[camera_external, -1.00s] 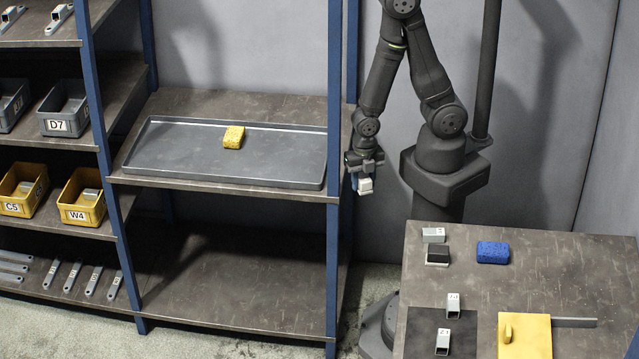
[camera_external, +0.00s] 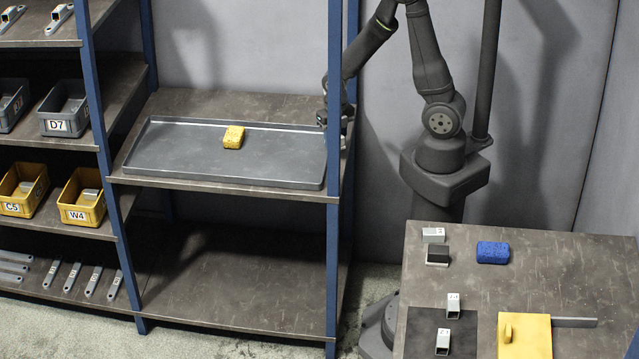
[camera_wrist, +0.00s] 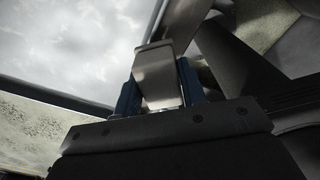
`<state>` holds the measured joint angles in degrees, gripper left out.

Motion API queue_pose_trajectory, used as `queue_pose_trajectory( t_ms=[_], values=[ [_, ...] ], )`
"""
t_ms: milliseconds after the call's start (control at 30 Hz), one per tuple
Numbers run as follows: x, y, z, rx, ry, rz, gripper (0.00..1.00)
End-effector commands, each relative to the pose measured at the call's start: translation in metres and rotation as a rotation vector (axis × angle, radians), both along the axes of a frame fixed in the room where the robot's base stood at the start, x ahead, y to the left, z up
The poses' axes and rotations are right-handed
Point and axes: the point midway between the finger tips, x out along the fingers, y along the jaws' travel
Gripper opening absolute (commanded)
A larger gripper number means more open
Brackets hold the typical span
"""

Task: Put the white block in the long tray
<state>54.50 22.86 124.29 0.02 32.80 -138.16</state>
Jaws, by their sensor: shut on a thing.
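The long tray (camera_external: 185,167) is a shallow grey metal tray on the upper shelf, in the external view. A yellow sponge (camera_external: 234,137) lies in it near the back. My gripper (camera_external: 345,126) is at the tray's right end, partly hidden behind the blue shelf post. In the wrist view its blue fingers are shut on the white block (camera_wrist: 158,82), which looks pale grey in shadow there. The block cannot be made out in the external view. Most of the tray floor is bare.
The blue front post (camera_external: 333,230) stands between the camera and my gripper. The table at right holds a blue sponge (camera_external: 492,252), a yellow board (camera_external: 524,336) and several small metal pieces.

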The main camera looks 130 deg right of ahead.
Motion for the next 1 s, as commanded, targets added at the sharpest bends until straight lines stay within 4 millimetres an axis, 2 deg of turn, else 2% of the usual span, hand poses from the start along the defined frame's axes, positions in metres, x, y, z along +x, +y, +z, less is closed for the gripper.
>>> queue_pose_trajectory(
  t_ms=[33, 200, 300, 433, 567, 667, 1000],
  values=[
    [0.010, -0.017, 0.006, -0.004, -0.003, 0.010, 0.14],
    [0.040, -0.070, 0.031, -0.003, -0.002, 0.053, 0.14],
    [0.053, -0.095, 0.046, -0.002, -0.002, 0.075, 0.14],
    [0.064, -0.117, 0.061, -0.002, -0.001, 0.097, 0.14],
    [0.070, -0.127, 0.068, 0.000, 0.000, 0.109, 0.14],
    [0.079, -0.128, 0.065, 0.002, 0.001, 0.114, 0.14],
    [0.150, -0.106, 0.020, 0.002, 0.002, 0.117, 0.14]
  ],
)
